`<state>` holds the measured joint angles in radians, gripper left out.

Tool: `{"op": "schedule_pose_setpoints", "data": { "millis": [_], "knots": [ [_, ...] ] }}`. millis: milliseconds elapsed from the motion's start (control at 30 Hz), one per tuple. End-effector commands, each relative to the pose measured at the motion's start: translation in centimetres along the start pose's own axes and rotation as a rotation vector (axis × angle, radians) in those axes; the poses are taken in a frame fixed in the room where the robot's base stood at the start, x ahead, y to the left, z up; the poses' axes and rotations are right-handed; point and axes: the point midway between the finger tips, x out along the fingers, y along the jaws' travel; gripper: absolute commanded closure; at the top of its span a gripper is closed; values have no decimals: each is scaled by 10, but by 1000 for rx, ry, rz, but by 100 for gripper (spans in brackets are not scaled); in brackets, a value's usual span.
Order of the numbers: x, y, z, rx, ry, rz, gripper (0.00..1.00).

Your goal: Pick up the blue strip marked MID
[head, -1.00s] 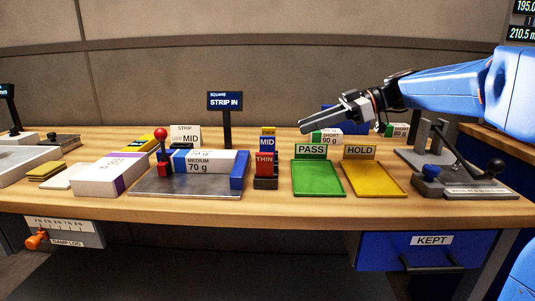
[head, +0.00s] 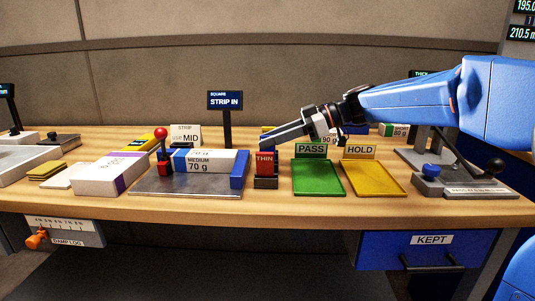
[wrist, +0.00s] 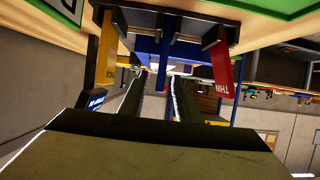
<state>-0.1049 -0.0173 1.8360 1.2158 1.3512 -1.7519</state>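My gripper (head: 264,143) is at the strip rack, just above the red THIN strip (head: 265,163) in the head view. It covers the place of the blue MID strip there. In the wrist view, my two fingers (wrist: 158,75) are apart, with a clear gap between them. The blue strip (wrist: 166,50) shows beyond the fingertips, between the yellow strip (wrist: 107,62) on the left and the red THIN strip on the right (wrist: 222,78). I cannot tell whether the fingers touch it.
A sign (head: 186,136) reads MID. The MEDIUM 70 g ream (head: 205,166) lies on a metal plate left of the rack. Green PASS (head: 318,178) and yellow HOLD (head: 375,178) trays stand on the right. A STRIP IN display (head: 225,101) stands behind.

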Motion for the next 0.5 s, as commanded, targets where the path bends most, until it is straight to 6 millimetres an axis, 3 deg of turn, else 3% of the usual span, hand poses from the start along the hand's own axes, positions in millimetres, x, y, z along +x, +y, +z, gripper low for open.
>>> {"op": "schedule_pose_setpoints", "data": {
  "millis": [100,333,467,500],
  "knots": [
    [11,0,0,1,-1,-1,70],
    [12,0,0,1,0,0,70],
    [12,0,0,1,0,0,100],
    [12,0,0,1,0,0,100]
  ]
}}
